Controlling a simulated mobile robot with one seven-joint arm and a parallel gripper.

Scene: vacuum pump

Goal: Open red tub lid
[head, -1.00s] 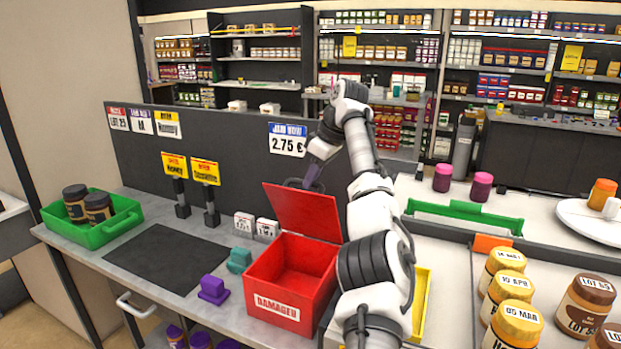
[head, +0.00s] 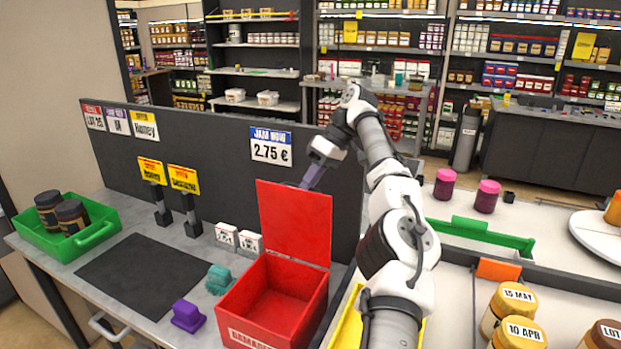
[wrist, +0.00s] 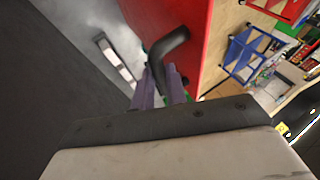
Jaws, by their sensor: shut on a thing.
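The red tub (head: 272,308) stands on the counter with its inside showing empty. Its red lid (head: 294,222) is hinged up at the back and stands nearly upright. My gripper (head: 311,178) is behind the lid's top edge in the head view, its fingertips partly hidden. In the wrist view, the lid (wrist: 180,30) shows its outer face with a dark bent handle (wrist: 168,50). My gripper's purple fingers (wrist: 160,88) are shut on this handle.
A dark partition (head: 225,150) with price signs stands close behind the lid. A green tray (head: 70,245) with two dark jars is at the left.

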